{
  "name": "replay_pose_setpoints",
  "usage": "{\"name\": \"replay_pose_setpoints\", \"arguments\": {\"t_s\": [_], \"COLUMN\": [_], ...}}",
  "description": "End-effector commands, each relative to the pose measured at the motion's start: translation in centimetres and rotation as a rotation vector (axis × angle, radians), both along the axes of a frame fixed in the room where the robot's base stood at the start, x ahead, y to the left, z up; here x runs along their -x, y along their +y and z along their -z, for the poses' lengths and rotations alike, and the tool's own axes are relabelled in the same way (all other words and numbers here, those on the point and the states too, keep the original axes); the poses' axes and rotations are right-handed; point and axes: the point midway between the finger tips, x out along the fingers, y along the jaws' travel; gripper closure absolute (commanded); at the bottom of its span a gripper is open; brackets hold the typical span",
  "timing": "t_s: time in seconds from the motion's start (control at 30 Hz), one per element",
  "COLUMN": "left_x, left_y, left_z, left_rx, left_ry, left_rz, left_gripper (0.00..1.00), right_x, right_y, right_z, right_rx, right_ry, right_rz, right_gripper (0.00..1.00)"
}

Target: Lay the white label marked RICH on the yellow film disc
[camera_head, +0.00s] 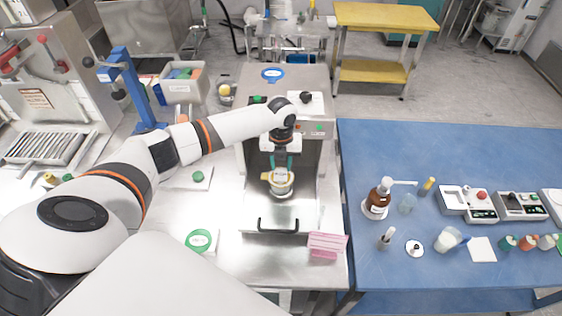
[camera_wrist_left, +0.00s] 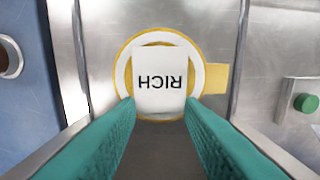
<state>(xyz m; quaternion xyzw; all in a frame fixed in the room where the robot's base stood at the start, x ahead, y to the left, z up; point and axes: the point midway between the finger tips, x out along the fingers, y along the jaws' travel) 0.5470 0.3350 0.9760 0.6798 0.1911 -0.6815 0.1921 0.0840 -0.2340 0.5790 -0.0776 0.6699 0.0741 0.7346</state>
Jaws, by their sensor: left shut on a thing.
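The white label marked RICH (camera_wrist_left: 160,68) is between the fingertips of my left gripper (camera_wrist_left: 160,103) in the left wrist view, and its lettering reads upside down there. The gripper, with teal fingers, is shut on the label. The yellow film disc (camera_wrist_left: 222,78) shows as a yellow ring with a tab to the right, around and behind the label. The label hides the disc's middle. I cannot tell whether the label touches the disc. In the head view my left gripper (camera_head: 281,164) points down over the disc (camera_head: 267,178). My right gripper is not in view.
The grinder machine (camera_head: 318,160) stands close around and behind the gripper. A blue table (camera_head: 440,155) at the right holds a brown pump bottle (camera_head: 379,197) and several small items.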

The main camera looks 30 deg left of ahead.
Motion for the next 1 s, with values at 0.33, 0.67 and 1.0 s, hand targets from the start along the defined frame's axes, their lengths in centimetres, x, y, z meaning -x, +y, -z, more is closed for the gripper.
{"name": "replay_pose_setpoints", "arguments": {"t_s": [0.33, 0.67, 1.0], "left_x": [-0.01, -0.01, 0.0], "left_y": [-0.01, 0.0, -0.02], "left_z": [0.02, 0.69, 0.7], "left_rx": [0.0, -0.001, -0.001], "left_ry": [0.0, -0.001, -0.001], "left_rz": [0.0, -0.001, 0.0], "left_gripper": [0.86, 0.86, 0.86], "right_x": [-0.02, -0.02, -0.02], "right_y": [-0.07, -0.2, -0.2], "right_z": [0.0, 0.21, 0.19], "right_rx": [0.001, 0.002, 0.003], "right_ry": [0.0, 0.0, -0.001], "right_rz": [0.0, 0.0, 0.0], "right_gripper": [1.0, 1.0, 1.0]}}
